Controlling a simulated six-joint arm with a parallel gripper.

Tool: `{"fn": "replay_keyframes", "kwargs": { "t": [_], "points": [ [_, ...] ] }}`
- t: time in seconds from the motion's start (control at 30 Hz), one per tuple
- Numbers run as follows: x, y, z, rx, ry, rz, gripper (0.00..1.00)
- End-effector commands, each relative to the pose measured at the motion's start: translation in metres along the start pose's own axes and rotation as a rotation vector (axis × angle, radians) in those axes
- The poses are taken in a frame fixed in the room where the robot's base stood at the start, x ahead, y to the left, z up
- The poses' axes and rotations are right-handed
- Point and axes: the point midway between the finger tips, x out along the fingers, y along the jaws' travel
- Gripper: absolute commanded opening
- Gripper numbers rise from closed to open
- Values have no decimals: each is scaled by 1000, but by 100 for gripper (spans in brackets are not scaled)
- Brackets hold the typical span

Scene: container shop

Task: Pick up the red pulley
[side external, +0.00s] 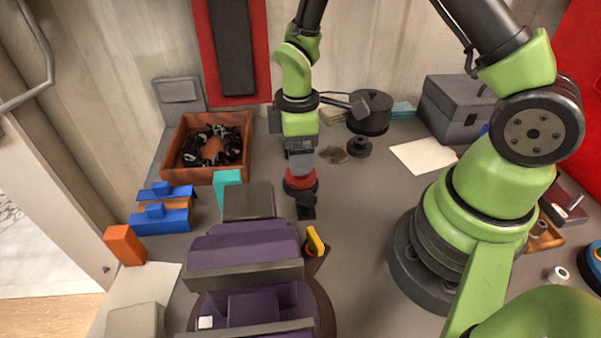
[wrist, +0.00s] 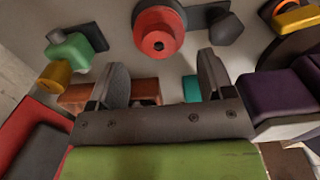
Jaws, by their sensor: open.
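The red pulley (side external: 301,180) stands on the grey bench near the middle of the side external view, with a dark part at its base. In the wrist view the red pulley (wrist: 158,36) shows as a red disc with a small hole, beyond my fingertips and roughly in line with the gap between them. My gripper (side external: 300,160) points down just above the pulley in the side view, where its fingers are hard to make out. In the wrist view my gripper (wrist: 163,72) has its two dark fingers wide apart with nothing between them.
A purple and grey machine (side external: 243,250) stands close in front of the pulley, with a yellow part (side external: 315,241) beside it. A dark block (side external: 306,203) sits right by the pulley. A wooden crate (side external: 246,170) is at left.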

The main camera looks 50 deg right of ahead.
Motion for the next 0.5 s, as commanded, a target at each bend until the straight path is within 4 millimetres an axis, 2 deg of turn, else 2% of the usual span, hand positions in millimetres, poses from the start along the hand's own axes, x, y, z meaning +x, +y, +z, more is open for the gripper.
{"fn": "replay_keyframes", "kwargs": {
  "t": [0.3,0.5],
  "points": [
    [44,0,6,1,-2,-3,74],
    [50,0,5,2,0,-1,74]
  ]
}}
